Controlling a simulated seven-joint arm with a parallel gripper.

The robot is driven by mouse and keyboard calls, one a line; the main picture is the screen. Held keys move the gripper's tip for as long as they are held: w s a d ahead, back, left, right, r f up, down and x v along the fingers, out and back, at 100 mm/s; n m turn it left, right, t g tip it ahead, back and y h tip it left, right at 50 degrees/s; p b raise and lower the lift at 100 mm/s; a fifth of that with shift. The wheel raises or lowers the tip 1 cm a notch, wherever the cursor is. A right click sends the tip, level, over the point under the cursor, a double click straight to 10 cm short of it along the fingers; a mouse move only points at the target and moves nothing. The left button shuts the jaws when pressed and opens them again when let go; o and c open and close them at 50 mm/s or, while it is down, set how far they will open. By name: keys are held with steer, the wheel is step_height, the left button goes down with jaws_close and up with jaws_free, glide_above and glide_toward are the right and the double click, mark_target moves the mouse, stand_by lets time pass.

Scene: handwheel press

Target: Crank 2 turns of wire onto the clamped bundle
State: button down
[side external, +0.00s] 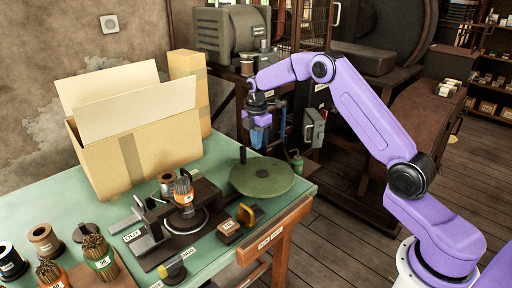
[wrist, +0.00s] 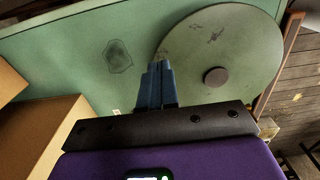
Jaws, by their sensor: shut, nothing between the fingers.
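The green handwheel (side external: 266,181) lies flat at the table's right end. A dark upright crank handle (side external: 242,155) stands near its rim. The clamped bundle (side external: 184,190), with an orange band, stands upright in the dark press (side external: 205,204). A copper-coloured spool (side external: 167,184) sits behind it. My gripper (side external: 257,144) points down above the wheel's far side, apart from it, shut and empty. In the wrist view its blue fingers (wrist: 156,84) are together beside the wheel (wrist: 232,45) and its dark hub (wrist: 216,76). The crank handle cannot be made out there.
A large open cardboard box (side external: 140,150) stands at the back left. Bundles in cups (side external: 98,255) and spools (side external: 45,240) crowd the front left. A yellow-handled block (side external: 230,228) and another yellow-handled part (side external: 173,270) stand near the front edge. Machinery stands behind the table.

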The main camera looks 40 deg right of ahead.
step_height(320, 180, up, 5)
steer(key=shift+r, duration=0.1)
stand_by(0.3)
steer(key=s+a+r+m, duration=0.1)
steer(key=s+a+r, duration=0.2)
steer(key=s+a, duration=0.65)
steer(key=s+a+r+m, duration=0.1)
steer(key=s+a+r, duration=0.2)
steer(key=s+a, duration=0.6)
steer(key=s+d+f+m, duration=0.1)
steer(key=s+d, duration=0.1)
steer(key=s, duration=1.1)
steer(key=s+d+f+m, duration=0.1)
steer(key=s+d+m, duration=0.1)
steer(key=s, duration=1.1)
steer(key=shift+s+d+f, duration=0.15)
steer(key=shift+d+f, duration=0.1)
steer(key=shift+d, duration=0.1)
